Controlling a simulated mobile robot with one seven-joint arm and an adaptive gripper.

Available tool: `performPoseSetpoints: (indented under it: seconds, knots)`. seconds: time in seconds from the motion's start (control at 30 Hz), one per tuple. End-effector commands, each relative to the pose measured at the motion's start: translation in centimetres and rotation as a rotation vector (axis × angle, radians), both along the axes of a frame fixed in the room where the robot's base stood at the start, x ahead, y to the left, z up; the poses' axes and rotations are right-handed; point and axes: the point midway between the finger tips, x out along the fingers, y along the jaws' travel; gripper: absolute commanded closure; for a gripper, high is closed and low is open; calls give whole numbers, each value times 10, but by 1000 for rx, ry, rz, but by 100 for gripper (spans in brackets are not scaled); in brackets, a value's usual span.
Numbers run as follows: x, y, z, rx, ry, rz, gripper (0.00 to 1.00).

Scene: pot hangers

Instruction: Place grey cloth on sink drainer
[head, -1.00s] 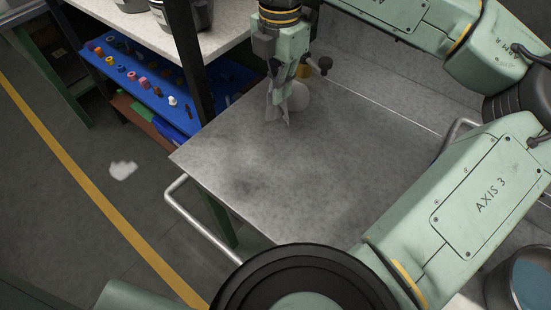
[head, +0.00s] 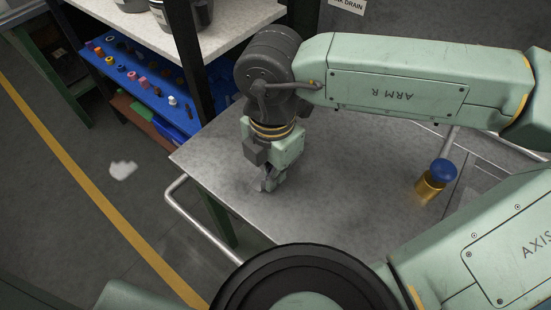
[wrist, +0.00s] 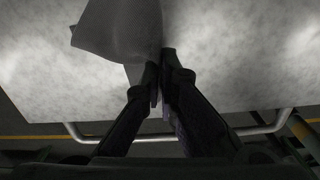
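My gripper (head: 268,186) points down low over the left part of the grey metal tabletop (head: 340,190). In the wrist view its dark fingers (wrist: 161,68) are closed together at the lower corner of the grey cloth (wrist: 118,28), which spreads up and left from the tips. In the head view the cloth is mostly hidden by my gripper. A sign (head: 347,5) ending in "DRAIN" is partly cut off at the top. Recessed metal panels (head: 480,178) show at the right end of the top; I cannot tell whether they are the drainer.
A post and shelving with a blue tray (head: 150,85) of small coloured parts stand at the left. A rail (head: 205,225) runs along the table's near left edge. The table's middle is clear.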

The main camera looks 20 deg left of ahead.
Motion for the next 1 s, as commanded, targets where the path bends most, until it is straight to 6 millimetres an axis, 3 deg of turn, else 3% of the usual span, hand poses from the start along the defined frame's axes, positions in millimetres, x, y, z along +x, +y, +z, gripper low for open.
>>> performPoseSetpoints:
  seconds: [0.3, 0.9, 1.0]
  knots:
    - [-3, 0, -2, 0, 0, 1, 100]
    - [-2, 0, -2, 0, 0, 1, 59]
    - [-2, 0, -2, 0, 0, 1, 58]
